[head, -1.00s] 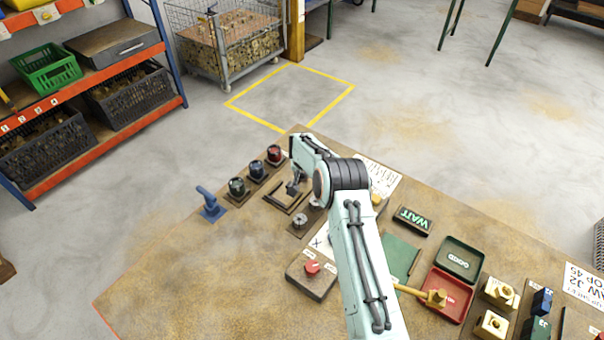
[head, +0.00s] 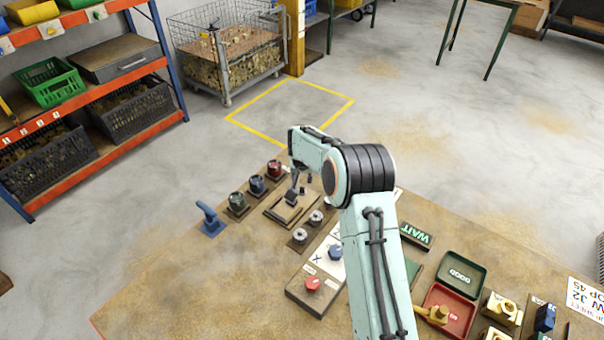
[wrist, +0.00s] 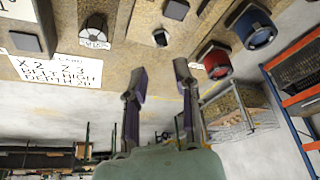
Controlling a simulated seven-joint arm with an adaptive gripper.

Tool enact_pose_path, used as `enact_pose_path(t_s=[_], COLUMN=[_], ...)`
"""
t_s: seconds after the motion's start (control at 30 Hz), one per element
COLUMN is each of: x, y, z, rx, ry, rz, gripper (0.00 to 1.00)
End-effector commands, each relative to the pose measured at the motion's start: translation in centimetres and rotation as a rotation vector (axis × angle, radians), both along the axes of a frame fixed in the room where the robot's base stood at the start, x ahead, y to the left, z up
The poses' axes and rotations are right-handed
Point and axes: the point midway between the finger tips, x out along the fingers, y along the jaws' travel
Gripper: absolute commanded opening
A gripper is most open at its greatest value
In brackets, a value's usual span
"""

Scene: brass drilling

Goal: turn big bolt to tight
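I cannot tell for certain which thing is the big bolt. A blue knob-like head (head: 335,252) sits on a white card marked X, beside my arm. A red round knob (head: 312,284) sits on a brown box just in front of it. My arm hides part of the bench to the right.
Two grey round pieces (head: 299,237) sit nearer. A green GOOD tray (head: 460,272) and a red tray (head: 447,310) lie right.

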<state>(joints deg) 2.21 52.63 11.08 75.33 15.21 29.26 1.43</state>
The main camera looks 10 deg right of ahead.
Motion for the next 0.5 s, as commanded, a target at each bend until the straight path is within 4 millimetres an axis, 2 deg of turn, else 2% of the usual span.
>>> enact_pose_path(t_s=[0.1, 0.2, 0.5], x=[-0.6, -1.0, -1.2], y=[0.1, 0.2, 0.2], z=[1.8, 2.5, 2.8], rx=[0.0, 0.0, 0.001], ry=[-0.002, 0.0, 0.001], rz=[-0.001, -0.001, -0.001], gripper=[0.28, 0.28, 0.28])
